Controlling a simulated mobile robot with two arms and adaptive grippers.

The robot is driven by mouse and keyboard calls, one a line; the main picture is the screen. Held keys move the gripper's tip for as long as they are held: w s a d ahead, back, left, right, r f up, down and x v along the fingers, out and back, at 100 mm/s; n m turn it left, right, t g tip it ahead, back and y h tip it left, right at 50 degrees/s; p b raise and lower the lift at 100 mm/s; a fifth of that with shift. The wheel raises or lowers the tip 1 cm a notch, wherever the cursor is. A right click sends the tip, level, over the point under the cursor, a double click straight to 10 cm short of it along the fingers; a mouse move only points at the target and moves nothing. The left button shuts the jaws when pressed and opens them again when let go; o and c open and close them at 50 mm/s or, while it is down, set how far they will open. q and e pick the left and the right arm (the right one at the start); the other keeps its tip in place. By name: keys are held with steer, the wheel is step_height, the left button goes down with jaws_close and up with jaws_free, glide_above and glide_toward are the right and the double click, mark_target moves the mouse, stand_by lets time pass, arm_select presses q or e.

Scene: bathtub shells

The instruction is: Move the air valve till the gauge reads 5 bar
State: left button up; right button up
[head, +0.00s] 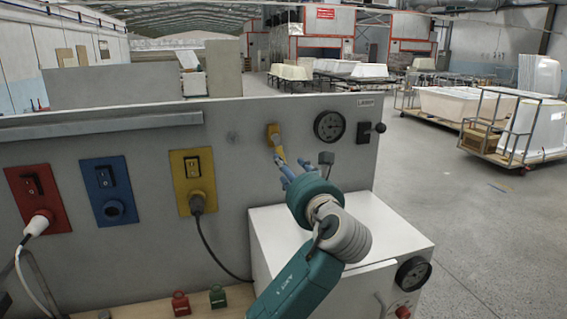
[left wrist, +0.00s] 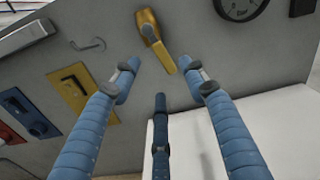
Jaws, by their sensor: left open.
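The air valve (head: 272,132) is a yellow fitting on the grey panel, with a yellow lever pointing down and slightly right. It also shows in the left wrist view (left wrist: 148,24), its lever end between the fingertips in the picture; I cannot tell whether they touch. The round black gauge (head: 329,125) is right of the valve; its needle is too small to read. In the left wrist view the gauge (left wrist: 240,6) is cut off at the top. My left gripper (head: 291,166), with blue fingers, is open just below the valve; it shows in the wrist view (left wrist: 160,72).
A white box (head: 390,235) with a second gauge (head: 413,273) stands below right. A black lever switch (head: 364,131) is right of the main gauge. Red, blue and yellow (head: 193,180) socket plates are to the left. Open floor lies right.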

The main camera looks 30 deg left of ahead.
arm_select(q)
steer(key=v, duration=0.4)
steer(key=shift+s+d, duration=0.1)
steer(key=shift+d, duration=0.1)
steer(key=shift+f, duration=0.15)
